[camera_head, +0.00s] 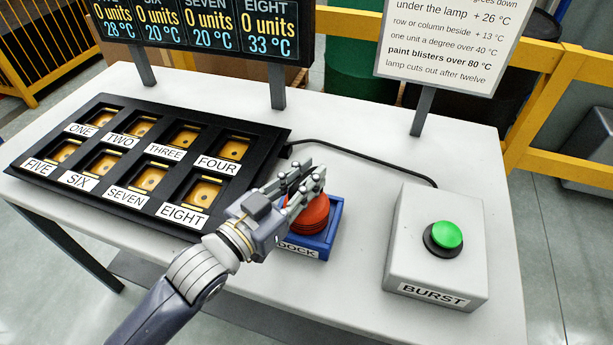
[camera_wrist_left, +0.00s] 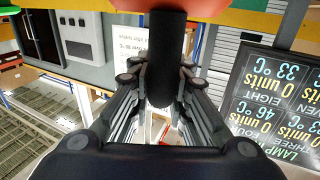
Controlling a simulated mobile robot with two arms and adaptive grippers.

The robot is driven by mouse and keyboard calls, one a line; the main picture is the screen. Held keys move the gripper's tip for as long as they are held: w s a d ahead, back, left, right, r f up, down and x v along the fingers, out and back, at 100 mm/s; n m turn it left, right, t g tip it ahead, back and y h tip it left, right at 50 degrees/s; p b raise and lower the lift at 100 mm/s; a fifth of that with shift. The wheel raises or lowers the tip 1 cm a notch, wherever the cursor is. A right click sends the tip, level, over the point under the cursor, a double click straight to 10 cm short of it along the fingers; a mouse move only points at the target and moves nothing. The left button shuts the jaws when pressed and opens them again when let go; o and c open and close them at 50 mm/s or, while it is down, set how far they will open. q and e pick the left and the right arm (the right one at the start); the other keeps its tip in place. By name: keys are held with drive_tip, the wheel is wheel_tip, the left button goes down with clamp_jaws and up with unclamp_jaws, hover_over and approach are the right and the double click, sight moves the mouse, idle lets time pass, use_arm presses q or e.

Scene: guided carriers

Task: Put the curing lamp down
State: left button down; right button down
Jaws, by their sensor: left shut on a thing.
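The curing lamp (camera_head: 312,217) is a red, ribbed round body, and it stands in or just over the blue dock (camera_head: 333,222) labelled DOCK. My left gripper (camera_head: 305,184) reaches in from the left above the dock and is shut on the lamp's handle. In the left wrist view the black handle (camera_wrist_left: 166,55) is between the two fingers, with the red lamp body (camera_wrist_left: 208,7) at the top edge. The fingers hide part of the lamp in the head view, so I cannot tell if it rests fully on the dock. My right gripper is not in view.
A black tray (camera_head: 150,215) with eight labelled yellow cells lies left of the dock. A grey box (camera_head: 436,270) with a green BURST button (camera_head: 446,235) stands right. A display (camera_head: 205,30) and a notice board (camera_head: 447,40) stand behind. A black cable (camera_head: 370,155) runs across the white table.

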use_arm(q)
drive_tip(key=shift+r, duration=0.25)
drive_tip(key=shift+f, duration=0.15)
drive_tip(key=c, duration=1.5)
unclamp_jaws()
drive_tip(key=shift+f, duration=0.15)
drive_tip(key=shift+s, duration=0.1)
